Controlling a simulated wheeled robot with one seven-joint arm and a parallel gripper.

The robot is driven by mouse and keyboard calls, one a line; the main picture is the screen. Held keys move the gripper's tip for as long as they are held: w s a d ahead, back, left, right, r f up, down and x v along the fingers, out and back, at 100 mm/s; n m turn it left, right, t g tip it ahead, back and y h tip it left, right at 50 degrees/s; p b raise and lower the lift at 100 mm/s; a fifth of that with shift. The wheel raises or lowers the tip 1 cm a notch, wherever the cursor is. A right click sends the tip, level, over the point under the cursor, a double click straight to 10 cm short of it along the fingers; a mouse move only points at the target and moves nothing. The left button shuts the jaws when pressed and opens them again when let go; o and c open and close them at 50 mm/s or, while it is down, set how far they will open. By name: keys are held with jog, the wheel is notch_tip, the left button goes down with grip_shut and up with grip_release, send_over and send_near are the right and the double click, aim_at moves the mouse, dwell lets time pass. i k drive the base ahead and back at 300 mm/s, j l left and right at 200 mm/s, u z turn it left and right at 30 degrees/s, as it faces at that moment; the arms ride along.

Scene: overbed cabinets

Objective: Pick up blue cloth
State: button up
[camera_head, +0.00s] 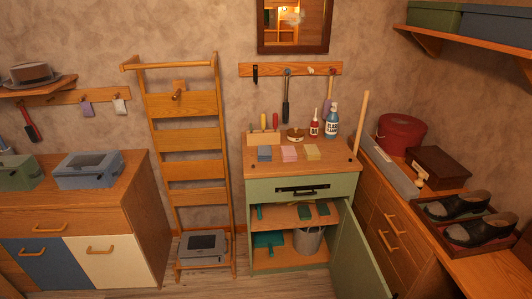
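A small folded blue cloth (264,154) lies flat on the wooden top of the green cabinet (262,190). The cloths lie apart from each other. My gripper is not in view.
The cabinet's lower door (362,255) hangs open. A ladder-like wooden rack (185,135) stands left.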

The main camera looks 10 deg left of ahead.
aim_at(264, 152)
jog(key=i+j+u, duration=0.15)
jog(key=i+j, duration=0.25)
jog(key=i+j+u, duration=0.15)
jog(key=i+j, duration=0.25)
jog(key=i+j+u, duration=0.15)
jog(key=i+j, duration=0.25)
jog(key=i+j+u, duration=0.1)
jog(key=i+j, duration=0.15)
jog(key=i, duration=0.25)
jog(key=i+j+u, duration=0.15)
jog(key=i+j, duration=0.15)
jog(key=i, duration=0.2)
